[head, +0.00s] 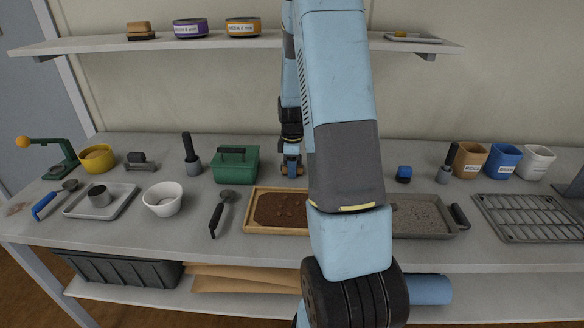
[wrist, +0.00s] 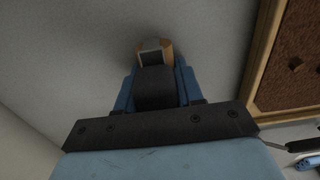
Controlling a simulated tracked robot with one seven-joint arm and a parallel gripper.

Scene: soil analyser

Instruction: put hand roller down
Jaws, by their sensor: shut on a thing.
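My gripper (head: 291,165) is over the back middle of the bench, between the green box and my forearm. In the wrist view its blue fingers (wrist: 156,85) are shut on the hand roller (wrist: 154,50), of which a tan and grey end and a dark part show between and beyond the fingertips. The gripper hides much of the roller in the head view. It is low, close to the grey bench top (head: 150,240); I cannot tell whether the roller touches it.
A wooden-rimmed soil tray (head: 247,225) lies in front of the gripper. A green box (head: 235,166) stands close on its left. A blue-topped item (head: 404,174) and a grey gravel tray (head: 430,231) are to the right. A shelf (head: 250,41) runs above.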

